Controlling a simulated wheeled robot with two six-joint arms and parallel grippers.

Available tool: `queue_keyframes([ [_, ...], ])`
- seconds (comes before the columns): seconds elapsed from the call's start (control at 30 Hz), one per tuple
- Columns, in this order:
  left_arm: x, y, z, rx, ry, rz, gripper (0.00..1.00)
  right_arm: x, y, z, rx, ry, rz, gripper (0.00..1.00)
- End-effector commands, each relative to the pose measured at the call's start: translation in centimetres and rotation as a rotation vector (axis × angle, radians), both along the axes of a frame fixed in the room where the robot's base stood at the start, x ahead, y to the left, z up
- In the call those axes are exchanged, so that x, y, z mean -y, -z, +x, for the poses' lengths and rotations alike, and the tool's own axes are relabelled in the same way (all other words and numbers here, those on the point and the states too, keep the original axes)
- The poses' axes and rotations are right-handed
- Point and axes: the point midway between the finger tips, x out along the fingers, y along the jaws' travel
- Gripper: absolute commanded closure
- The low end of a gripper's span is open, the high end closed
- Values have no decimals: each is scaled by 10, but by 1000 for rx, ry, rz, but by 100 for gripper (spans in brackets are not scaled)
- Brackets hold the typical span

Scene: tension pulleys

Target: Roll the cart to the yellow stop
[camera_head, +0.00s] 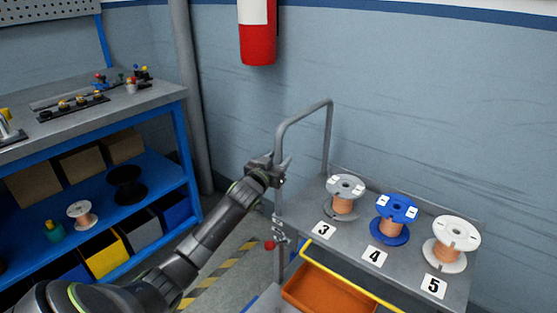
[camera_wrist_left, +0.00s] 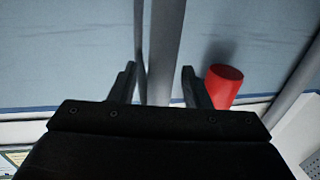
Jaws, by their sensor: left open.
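The cart is a grey metal trolley (camera_head: 352,237) at the right in the head view, with a tall bent-tube handle (camera_head: 329,135) at its left end. My left gripper (camera_head: 279,171) is open at the near upright of that handle. In the left wrist view a grey post (camera_wrist_left: 163,45) stands between the two open fingers (camera_wrist_left: 160,72); I cannot tell whether they touch it. A yellow bar (camera_head: 350,274) runs along the cart's near side; I cannot tell whether it is the stop. My right gripper is out of view.
Numbered spools stand on the cart: grey (camera_head: 345,188), blue (camera_head: 397,208) and white (camera_head: 457,233). An orange bin (camera_head: 325,292) sits below. A blue workbench (camera_head: 165,185) stands left. Striped tape (camera_head: 215,273) marks the floor between. A red cylinder (camera_head: 258,45) hangs on the wall behind.

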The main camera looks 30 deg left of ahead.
Motion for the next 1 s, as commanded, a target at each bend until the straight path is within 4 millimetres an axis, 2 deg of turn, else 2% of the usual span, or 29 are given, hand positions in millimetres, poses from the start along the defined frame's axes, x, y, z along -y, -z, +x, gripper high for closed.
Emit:
queue_keyframes([
  [0.4, -1, 0, 6, 0, 0, 1, 58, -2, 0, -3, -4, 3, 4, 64],
  [0.73, -1, 0, 6, -1, 0, 0, 100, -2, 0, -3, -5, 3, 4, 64],
  [1.0, 0, 0, 5, -1, 0, 0, 100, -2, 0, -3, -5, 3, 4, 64],
])
